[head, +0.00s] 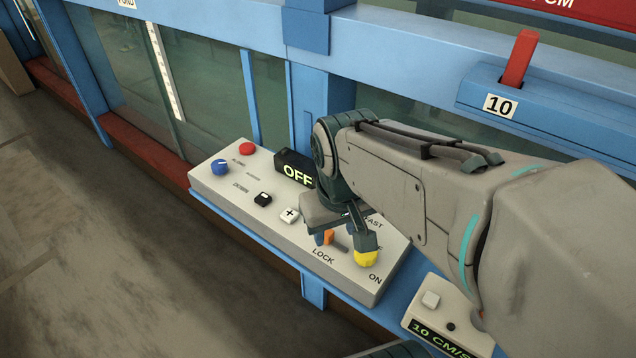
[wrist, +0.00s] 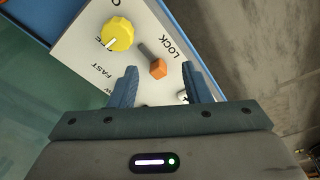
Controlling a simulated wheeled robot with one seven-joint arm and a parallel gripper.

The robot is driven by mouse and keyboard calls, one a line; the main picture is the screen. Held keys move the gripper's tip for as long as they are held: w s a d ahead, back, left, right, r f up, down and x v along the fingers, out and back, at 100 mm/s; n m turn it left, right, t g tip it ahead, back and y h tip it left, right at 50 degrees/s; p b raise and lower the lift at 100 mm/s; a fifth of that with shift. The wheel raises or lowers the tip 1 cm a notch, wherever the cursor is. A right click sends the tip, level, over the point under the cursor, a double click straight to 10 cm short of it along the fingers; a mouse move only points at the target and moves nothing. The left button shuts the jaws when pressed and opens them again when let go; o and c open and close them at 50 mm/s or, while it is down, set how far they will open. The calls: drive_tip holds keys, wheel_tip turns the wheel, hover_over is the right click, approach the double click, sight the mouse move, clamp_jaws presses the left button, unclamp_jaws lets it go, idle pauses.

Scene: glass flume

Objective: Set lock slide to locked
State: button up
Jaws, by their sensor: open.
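The lock slide is an orange knob on a short grey slot beside the word LOCK, on the sloped white control panel (head: 240,200). In the wrist view the orange knob (wrist: 158,69) sits at one end of its slot, which runs toward the upper left. My gripper (wrist: 160,74) is open, its two blue-grey fingers on either side of the knob with gaps showing. In the head view the orange knob (head: 328,238) is partly hidden by my gripper (head: 346,238). I cannot tell whether the fingertips reach down around it.
A yellow dial (head: 366,258) stands close beside the slot and my finger. A display reading OFF (head: 296,170), a red button (head: 247,148), a blue knob (head: 219,166) and black and white buttons share the panel. Glass walls with blue frames rise behind; the floor lies in front.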

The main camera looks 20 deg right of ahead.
drive_tip(key=w+a+r+n+g+h, duration=0.25)
drive_tip(key=w+r+n+g, duration=0.3)
drive_tip(key=w, duration=0.55)
drive_tip(key=shift+n, duration=0.45)
drive_tip(key=x, duration=1.4)
drive_tip(key=shift+s+a+f+b, duration=0.1)
drive_tip(key=shift+s+a+b, duration=0.15)
drive_tip(key=shift+a+b, duration=0.15)
clamp_jaws()
